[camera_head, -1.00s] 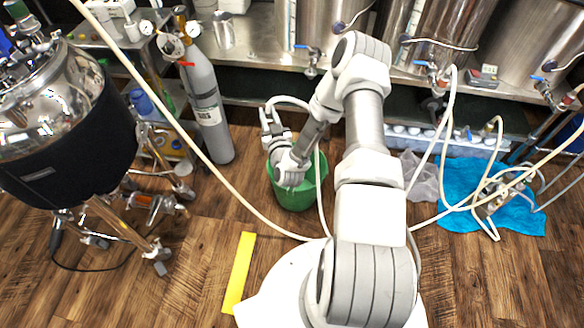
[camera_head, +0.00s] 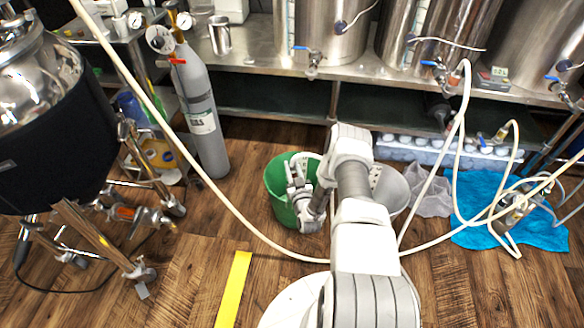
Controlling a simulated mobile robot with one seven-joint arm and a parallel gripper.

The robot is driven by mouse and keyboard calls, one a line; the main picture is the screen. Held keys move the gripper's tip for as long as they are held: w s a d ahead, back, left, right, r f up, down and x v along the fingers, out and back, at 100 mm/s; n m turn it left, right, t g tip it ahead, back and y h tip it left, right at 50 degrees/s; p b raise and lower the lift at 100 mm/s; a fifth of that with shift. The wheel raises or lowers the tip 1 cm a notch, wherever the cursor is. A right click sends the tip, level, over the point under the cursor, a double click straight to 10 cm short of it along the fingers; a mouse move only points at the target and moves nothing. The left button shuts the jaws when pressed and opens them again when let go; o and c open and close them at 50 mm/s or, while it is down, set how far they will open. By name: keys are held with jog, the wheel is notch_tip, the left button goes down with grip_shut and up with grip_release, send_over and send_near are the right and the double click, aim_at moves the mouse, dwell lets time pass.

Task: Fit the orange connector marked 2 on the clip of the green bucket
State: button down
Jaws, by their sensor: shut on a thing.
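The green bucket (camera_head: 278,200) stands on the wooden floor in the middle of the head view, partly covered by my arm. My gripper (camera_head: 293,172) is at the bucket's upper part, over its opening as seen from here. It is shut on the end of a pale hose (camera_head: 310,155), which arches out of the jaws to the right and passes behind my arm. The orange connector and its mark do not show; the jaws cover the hose end. I cannot make out the bucket's clip, or whether anything touches it.
A whitish bucket (camera_head: 393,190) stands right of the green one, partly behind my arm. A grey gas cylinder (camera_head: 203,120) and a black-jacketed steel vessel (camera_head: 55,140) stand left. A long pale hose (camera_head: 190,150) crosses in front. A blue cloth (camera_head: 480,195) with hoses lies right.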

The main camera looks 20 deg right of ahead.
notch_tip(320, 180, down, 4)
jog(key=shift+r+b, duration=0.2)
jog(key=shift+b, duration=0.95)
jog(key=shift+f, duration=0.95)
jog(key=shift+f, duration=1.4)
jog(key=c, duration=0.6)
grip_release()
jog(key=shift+s, duration=0.1)
